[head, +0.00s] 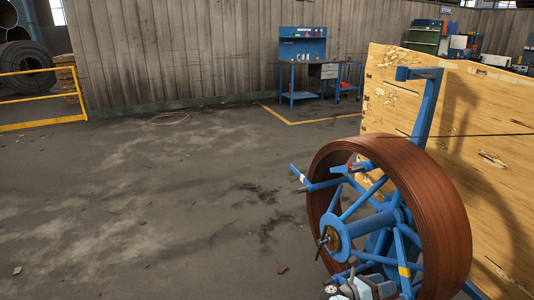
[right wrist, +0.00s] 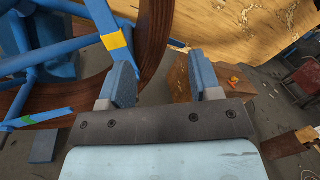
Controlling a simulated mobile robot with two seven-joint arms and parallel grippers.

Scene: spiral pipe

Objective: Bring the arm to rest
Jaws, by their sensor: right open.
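A blue spoked reel (head: 357,229) carries a thick brown coil of pipe (head: 440,200) and stands upright at the right of the head view. My right gripper (head: 360,288) shows at the bottom edge of the head view, low in front of the reel. In the right wrist view my right gripper (right wrist: 161,68) is open, with its two blue-grey fingers apart and nothing held. The brown coil (right wrist: 155,35) shows beyond the gap between the fingers. A blue spoke with a yellow band (right wrist: 114,40) lies close by the left finger. My left gripper is not in view.
A tall wooden panel (head: 495,190) stands close behind the reel, with a blue post (head: 428,105) between. A blue workbench (head: 303,65) is at the far wall, and a yellow rail (head: 40,125) at the left.

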